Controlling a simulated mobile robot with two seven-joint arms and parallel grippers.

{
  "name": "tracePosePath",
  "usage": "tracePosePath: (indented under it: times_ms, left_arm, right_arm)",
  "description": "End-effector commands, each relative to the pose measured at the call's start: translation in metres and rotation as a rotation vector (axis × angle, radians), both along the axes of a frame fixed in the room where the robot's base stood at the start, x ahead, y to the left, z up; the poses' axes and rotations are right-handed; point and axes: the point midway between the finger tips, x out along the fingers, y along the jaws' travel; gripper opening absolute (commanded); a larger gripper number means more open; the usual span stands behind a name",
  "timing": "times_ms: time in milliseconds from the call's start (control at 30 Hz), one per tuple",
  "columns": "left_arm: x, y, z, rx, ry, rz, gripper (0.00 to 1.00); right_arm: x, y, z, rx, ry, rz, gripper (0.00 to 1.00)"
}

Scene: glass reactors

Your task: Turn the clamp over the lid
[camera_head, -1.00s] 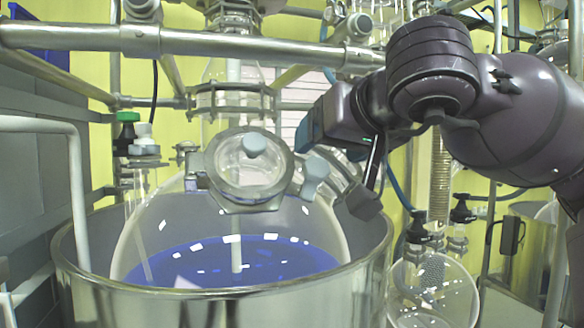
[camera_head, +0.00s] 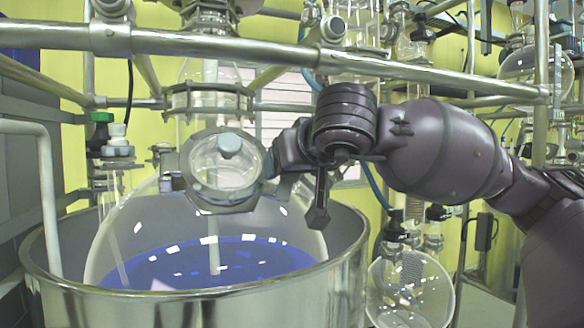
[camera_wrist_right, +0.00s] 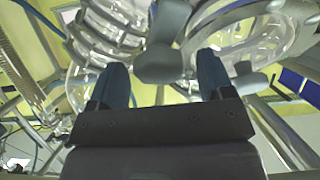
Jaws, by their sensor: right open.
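The round glass lid (camera_head: 222,172) sits in a grey ring on the shoulder of the large glass reactor (camera_head: 120,235), which holds blue liquid. My right gripper (camera_head: 272,163) is at the lid's right edge and hides the clamp on that side in the head view. In the right wrist view my right gripper (camera_wrist_right: 163,82) is open, its two blue fingers apart. A grey paddle-shaped clamp handle (camera_wrist_right: 160,62) shows between the fingertips; I cannot tell whether they touch it. My left gripper is not in view.
A steel vessel (camera_head: 335,265) surrounds the reactor. A horizontal steel pipe (camera_head: 430,72) crosses above my right arm. A bent pale pipe (camera_head: 48,190) stands at the left. A round glass flask (camera_head: 410,285) hangs at the lower right.

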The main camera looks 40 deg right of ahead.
Motion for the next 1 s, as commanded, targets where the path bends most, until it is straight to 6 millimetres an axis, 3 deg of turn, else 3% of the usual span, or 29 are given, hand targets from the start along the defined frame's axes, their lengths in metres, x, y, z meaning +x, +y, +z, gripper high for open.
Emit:
tracePosePath:
  times_ms: [467,767,1000]
  left_arm:
    - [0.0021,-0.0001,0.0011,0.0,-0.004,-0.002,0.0]
    - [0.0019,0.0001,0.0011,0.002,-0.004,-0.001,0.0]
    - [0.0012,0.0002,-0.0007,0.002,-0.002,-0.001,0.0]
  right_arm:
    - [0.0095,-0.0024,-0.0041,0.0,0.0,-0.001,0.72]
    - [0.0093,-0.0022,-0.004,0.0,0.0,0.0,0.26]
    - [0.0095,-0.0021,-0.0043,0.012,-0.004,-0.011,0.25]
